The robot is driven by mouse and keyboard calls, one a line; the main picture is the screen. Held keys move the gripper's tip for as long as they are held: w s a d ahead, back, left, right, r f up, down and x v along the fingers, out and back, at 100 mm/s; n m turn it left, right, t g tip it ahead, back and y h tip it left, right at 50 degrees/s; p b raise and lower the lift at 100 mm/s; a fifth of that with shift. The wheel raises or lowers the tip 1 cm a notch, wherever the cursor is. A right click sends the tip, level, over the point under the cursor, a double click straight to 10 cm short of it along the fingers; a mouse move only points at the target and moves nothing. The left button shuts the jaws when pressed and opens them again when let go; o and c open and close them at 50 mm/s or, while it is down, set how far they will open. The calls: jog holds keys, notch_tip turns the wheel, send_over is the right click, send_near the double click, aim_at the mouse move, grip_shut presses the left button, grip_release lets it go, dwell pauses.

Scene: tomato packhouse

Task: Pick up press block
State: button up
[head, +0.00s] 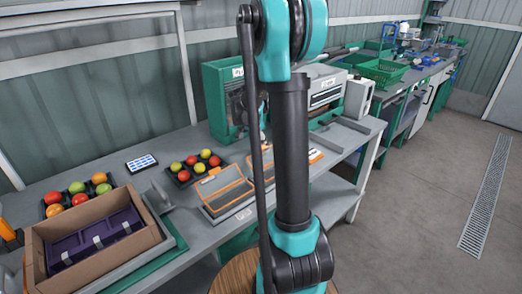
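I cannot pick out a press block for certain in the head view. A green box-shaped machine (221,84) stands against the wall. My arm crosses the middle of the view and hides part of the machine and of the bench behind it. My gripper cannot be seen. Its opening and its distance from anything on the bench cannot be told.
The grey bench (110,182) holds a cardboard box (112,254) with a purple insert (95,243), a left fruit tray (44,211), a middle fruit tray (176,178), orange-edged grey trays (222,190) and a white-framed machine (325,88). Green crates (383,75) stand farther back. Floor (420,200) at right is clear.

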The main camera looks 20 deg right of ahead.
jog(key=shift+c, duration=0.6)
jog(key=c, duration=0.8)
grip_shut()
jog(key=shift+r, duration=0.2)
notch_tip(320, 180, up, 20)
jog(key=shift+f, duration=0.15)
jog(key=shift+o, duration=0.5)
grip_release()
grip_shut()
